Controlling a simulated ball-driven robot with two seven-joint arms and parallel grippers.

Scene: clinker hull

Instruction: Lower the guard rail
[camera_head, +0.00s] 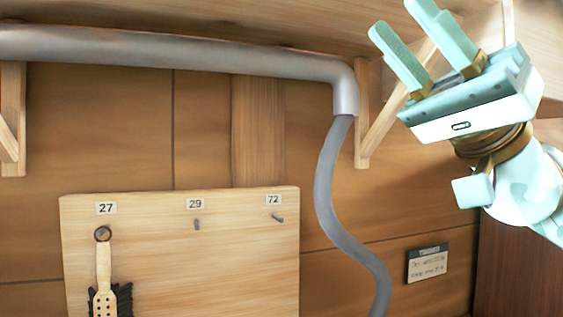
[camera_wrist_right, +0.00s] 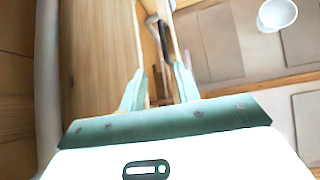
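I cannot identify a guard rail for certain in either view. My right gripper (camera_head: 402,18) is at the upper right of the head view, its two pale green fingers apart and pointing up and left. It holds nothing and is beside wooden bracing under the top boards. In the right wrist view the fingers (camera_wrist_right: 157,85) are also apart, with a wooden edge and a small dark grey piece (camera_wrist_right: 166,42) beyond them; I cannot tell what that piece is. My left gripper is not in view.
A grey pipe (camera_head: 190,50) runs along the wall into a hose (camera_head: 335,200). Below it is a pegboard (camera_head: 180,245) with numbered hooks and a hanging brush (camera_head: 103,275). A small plaque (camera_head: 428,263) is at right. The wrist view shows a white round vessel (camera_wrist_right: 278,14).

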